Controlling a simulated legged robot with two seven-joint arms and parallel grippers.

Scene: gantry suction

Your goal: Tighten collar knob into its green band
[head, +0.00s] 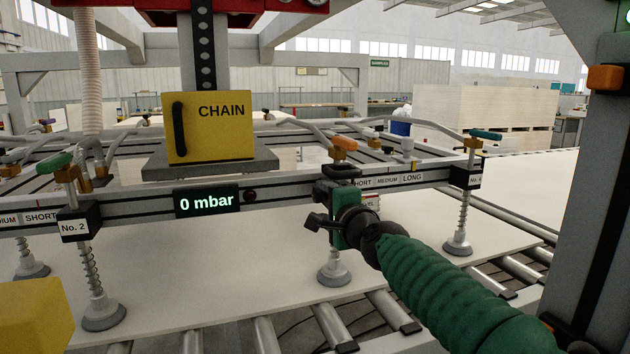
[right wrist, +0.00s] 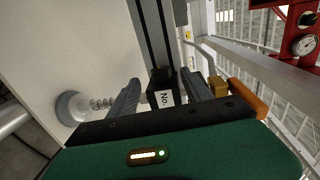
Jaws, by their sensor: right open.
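My right gripper (head: 338,198) reaches in from the lower right to the beam, at the middle suction foot (head: 333,273). In the right wrist view its two grey fingers (right wrist: 162,88) are open, one on each side of a black collar block (right wrist: 162,74) with a white label reading "No."; contact cannot be told. That suction foot also shows in the right wrist view (right wrist: 72,107). In the head view my gripper hides most of this collar. I cannot make out its knob or a green band for certain. My left gripper is not in view.
The beam carries a "0 mbar" display (head: 207,201) and a yellow "CHAIN" box (head: 207,127). Collar No. 2 (head: 78,222) stands left, another collar (head: 466,175) right. An orange lever (head: 345,143) rises just above my gripper. A pale panel (head: 210,265) lies below. A grey post (head: 600,200) stands right.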

